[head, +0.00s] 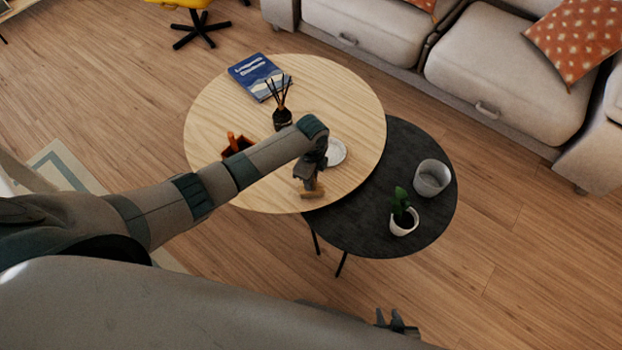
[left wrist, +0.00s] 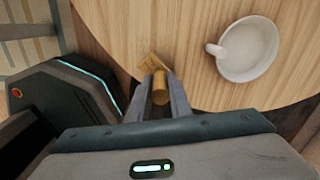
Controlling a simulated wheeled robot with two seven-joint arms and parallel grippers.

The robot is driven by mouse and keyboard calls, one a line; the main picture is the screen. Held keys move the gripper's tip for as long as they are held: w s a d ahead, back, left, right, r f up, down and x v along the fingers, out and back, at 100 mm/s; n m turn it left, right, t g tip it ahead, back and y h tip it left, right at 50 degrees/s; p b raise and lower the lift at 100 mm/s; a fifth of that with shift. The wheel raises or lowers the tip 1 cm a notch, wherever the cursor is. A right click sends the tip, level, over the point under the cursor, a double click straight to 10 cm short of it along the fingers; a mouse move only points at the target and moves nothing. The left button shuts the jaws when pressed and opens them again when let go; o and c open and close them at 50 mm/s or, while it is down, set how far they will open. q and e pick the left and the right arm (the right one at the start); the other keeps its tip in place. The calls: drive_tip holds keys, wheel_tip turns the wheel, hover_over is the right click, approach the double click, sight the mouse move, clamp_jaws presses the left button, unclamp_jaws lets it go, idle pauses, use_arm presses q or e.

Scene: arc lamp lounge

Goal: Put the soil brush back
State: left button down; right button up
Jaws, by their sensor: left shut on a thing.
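The soil brush (head: 313,194) is a small tan wooden piece at the near edge of the round wooden table (head: 345,85). My left gripper (head: 310,182) reaches down over that edge and is shut on it. In the left wrist view the round brush handle (left wrist: 160,88) sits between the two fingers, with a flat wooden part beyond it. I cannot tell whether the brush touches the tabletop. My right gripper (head: 397,322) shows only partly at the bottom of the head view, away from the tables; its jaw state is unclear.
A white mug (left wrist: 248,50) stands right of the brush. An orange-brown container (head: 236,146) is left, partly behind my arm. The lower black table (head: 385,155) holds a potted plant (head: 403,218) and grey pot (head: 432,178).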

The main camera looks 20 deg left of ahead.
use_arm(q)
drive_tip(key=shift+f, duration=0.1)
drive_tip(key=c, duration=1.6)
unclamp_jaws()
wheel_tip(320, 180, up, 12)
drive_tip(key=shift+r, duration=0.1)
drive_tip(key=shift+d, duration=0.1)
